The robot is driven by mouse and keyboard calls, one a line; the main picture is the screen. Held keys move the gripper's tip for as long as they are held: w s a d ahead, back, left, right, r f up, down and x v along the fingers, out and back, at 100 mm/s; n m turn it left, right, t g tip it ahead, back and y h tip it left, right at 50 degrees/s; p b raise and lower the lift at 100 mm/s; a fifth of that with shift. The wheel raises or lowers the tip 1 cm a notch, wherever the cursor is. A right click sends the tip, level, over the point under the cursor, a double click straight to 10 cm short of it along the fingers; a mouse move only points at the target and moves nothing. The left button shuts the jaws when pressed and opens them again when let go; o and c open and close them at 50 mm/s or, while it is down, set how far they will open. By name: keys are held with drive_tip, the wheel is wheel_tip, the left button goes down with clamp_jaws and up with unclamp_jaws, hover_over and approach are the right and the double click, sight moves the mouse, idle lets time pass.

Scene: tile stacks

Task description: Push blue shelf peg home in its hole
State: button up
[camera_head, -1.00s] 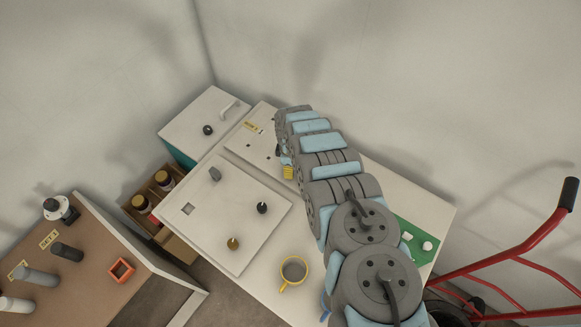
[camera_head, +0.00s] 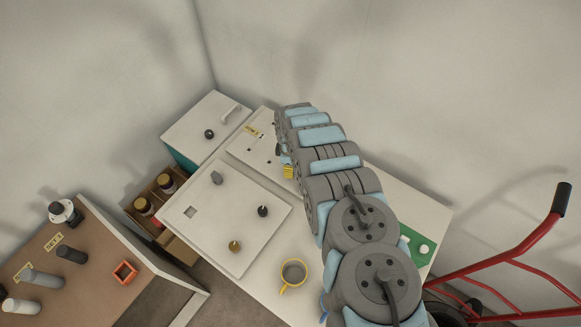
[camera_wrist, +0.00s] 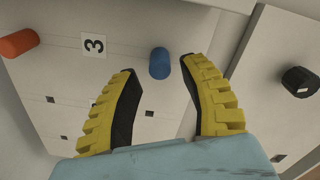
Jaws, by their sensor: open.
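The blue shelf peg (camera_wrist: 159,63) shows in the wrist view as a short round cylinder standing out from a pale panel (camera_wrist: 60,90). How deep it sits in its hole cannot be told. My gripper (camera_wrist: 159,66) is open, with its yellow, black-lined fingers on either side of the peg in the picture. No contact is visible. In the head view, one yellow finger (camera_head: 288,172) shows beside the pale panel (camera_head: 262,152), and my arm hides the blue peg.
A black knob (camera_wrist: 299,81) is at right. A yellow mug (camera_head: 293,273) and a white knobbed panel (camera_head: 225,212) share the table.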

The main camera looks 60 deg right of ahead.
drive_tip(key=shift+r+p, duration=0.85)
drive_tip(key=shift+r, duration=0.55)
drive_tip(key=shift+r, duration=0.1)
wheel_tip(320, 180, up, 12)
idle(0.5)
